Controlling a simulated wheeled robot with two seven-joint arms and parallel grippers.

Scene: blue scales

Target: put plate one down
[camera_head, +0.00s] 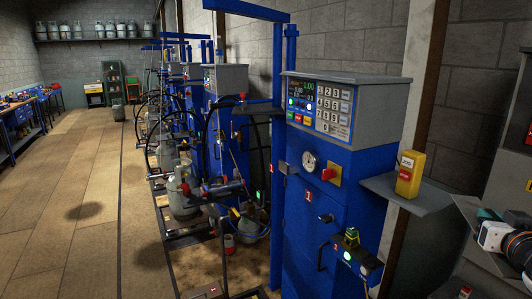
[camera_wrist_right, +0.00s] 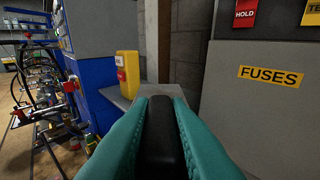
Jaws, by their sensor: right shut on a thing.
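My right gripper (camera_head: 488,214) is at the right edge of the head view, beside the grey cabinet there. In the right wrist view its two teal fingers (camera_wrist_right: 160,110) are closed along a dark, rounded, narrow thing (camera_wrist_right: 161,135) that lies between them. I see this thing only edge-on, so I cannot tell whether it is plate one. No plate with a readable mark shows elsewhere. My left gripper is not in view.
A grey side shelf (camera_head: 393,190) on the blue scale cabinet (camera_head: 325,215) carries a yellow box (camera_head: 409,174), left of my right gripper. A grey panel labelled FUSES (camera_wrist_right: 270,75) stands close on the right. Gas cylinders (camera_head: 183,190) stand along the scale row; the floor at left is open.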

